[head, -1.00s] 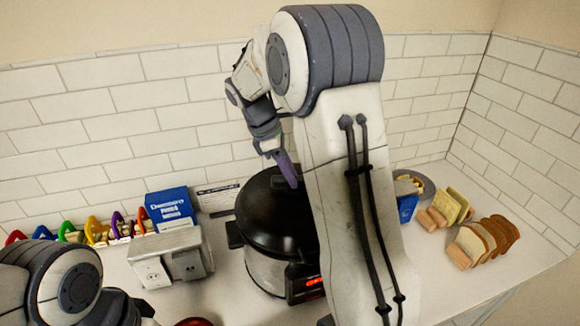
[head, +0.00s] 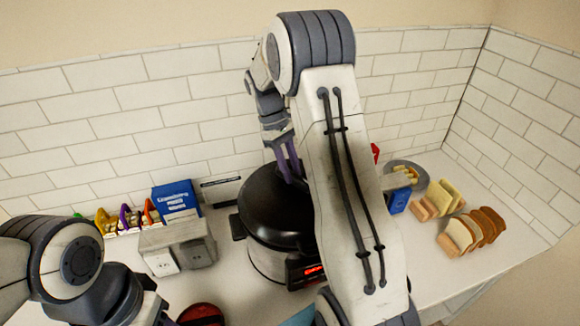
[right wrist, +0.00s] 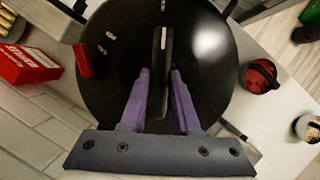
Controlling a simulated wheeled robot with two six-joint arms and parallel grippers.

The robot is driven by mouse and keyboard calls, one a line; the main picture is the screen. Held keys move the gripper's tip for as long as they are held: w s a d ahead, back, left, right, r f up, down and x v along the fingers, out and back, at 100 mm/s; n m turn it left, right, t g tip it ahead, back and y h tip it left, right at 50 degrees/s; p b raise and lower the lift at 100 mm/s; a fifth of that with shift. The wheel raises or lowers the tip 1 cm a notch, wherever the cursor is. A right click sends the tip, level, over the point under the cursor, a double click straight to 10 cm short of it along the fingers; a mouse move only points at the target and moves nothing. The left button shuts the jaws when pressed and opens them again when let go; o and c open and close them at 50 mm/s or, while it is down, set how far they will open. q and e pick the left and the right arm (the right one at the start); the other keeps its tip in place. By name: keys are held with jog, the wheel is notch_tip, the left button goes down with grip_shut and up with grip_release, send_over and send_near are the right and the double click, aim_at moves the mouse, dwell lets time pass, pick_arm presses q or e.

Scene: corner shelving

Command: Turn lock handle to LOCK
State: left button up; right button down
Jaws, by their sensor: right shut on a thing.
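A pressure cooker (head: 268,262) with a steel body, a black lid (head: 272,215) and a lit red display stands on the counter. My right gripper (head: 289,168) reaches down onto the lid's top from above. In the right wrist view, its purple fingers (right wrist: 160,85) are shut on the black lock handle (right wrist: 163,48), which has a pale line along its top. Small pale marks (right wrist: 108,40) and a red piece (right wrist: 84,60) are on the lid; the marks are too small to read. My left arm is at the lower left; its gripper is mostly cut off.
A grey socket box (head: 178,248) and a blue box (head: 176,200) stand left of the cooker. Bread slices (head: 472,230) stand in holders at the right. A red round thing (head: 200,314) is at the front. The tiled wall is close behind the cooker.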

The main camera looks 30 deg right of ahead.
jog(key=shift+w, duration=0.1)
dwell(0.4)
jog(key=c, duration=0.6)
grip_release()
jog(key=shift+c, duration=0.2)
jog(key=shift+w+r, duration=0.15)
jog(key=shift+r, duration=0.15)
jog(key=b+v, duration=0.2)
jog(key=v, duration=0.6)
jog(key=shift+w+r, duration=0.1)
jog(key=shift+r, duration=0.05)
jog(key=shift+v, duration=0.8)
jog(key=shift+a, duration=0.1)
